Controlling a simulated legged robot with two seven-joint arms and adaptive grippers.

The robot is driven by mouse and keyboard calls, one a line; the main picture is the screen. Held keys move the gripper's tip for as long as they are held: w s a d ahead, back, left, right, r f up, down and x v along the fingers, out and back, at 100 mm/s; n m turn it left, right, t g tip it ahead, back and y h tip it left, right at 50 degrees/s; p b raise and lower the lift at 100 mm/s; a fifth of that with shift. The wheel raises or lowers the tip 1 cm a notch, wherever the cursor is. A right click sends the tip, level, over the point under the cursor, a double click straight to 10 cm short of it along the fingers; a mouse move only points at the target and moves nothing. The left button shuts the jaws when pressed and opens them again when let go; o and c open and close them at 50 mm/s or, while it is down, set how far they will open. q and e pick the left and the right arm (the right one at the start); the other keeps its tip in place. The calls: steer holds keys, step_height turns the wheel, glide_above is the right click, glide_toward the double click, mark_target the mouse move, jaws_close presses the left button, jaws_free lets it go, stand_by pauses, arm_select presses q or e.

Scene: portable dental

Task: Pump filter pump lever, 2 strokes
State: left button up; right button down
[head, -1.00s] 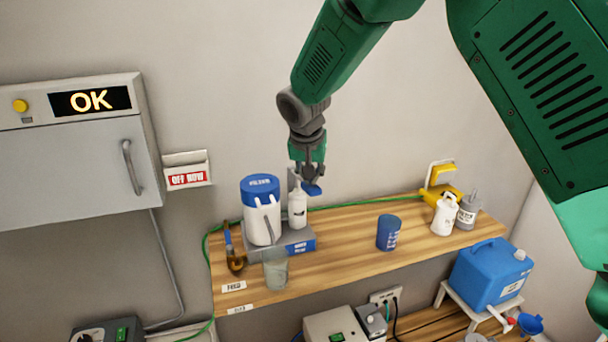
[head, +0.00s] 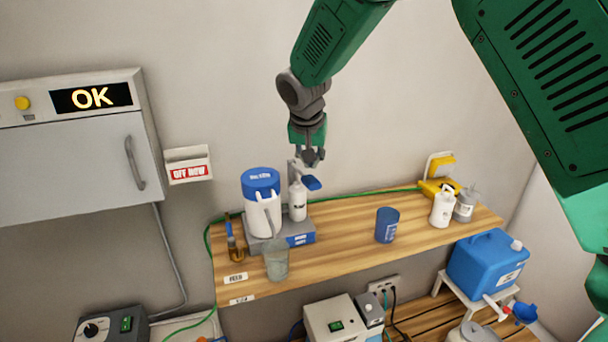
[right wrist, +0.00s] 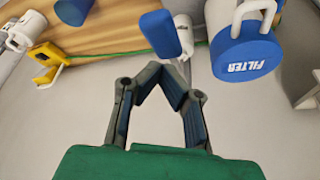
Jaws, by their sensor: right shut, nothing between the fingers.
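The filter pump stands on the wooden shelf. It has a white canister with a blue lid (head: 260,181), lettered FILTER in the right wrist view (right wrist: 247,58), and a white pump cylinder (head: 298,203) on a grey-blue base (head: 300,240). The blue lever handle (head: 313,183) sticks out to the right of the cylinder top; it also shows in the right wrist view (right wrist: 160,32). My right gripper (head: 312,160) is shut and empty just above the handle, apparently apart from it. Its fingertips (right wrist: 157,68) meet near the handle's end in the wrist view. My left gripper is out of view.
A clear beaker (head: 276,261) stands in front of the pump, and a brown-and-blue tool (head: 235,248) is at its left. A blue cup (head: 387,226) and white bottle (head: 443,207) stand to the right. Bare shelf lies between pump and cup.

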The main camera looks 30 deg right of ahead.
steer(key=shift+r+p, duration=1.25)
steer(key=shift+r, duration=0.2)
step_height(320, 180, up, 2)
steer(key=shift+r+p, duration=0.1)
steer(key=shift+p, duration=0.55)
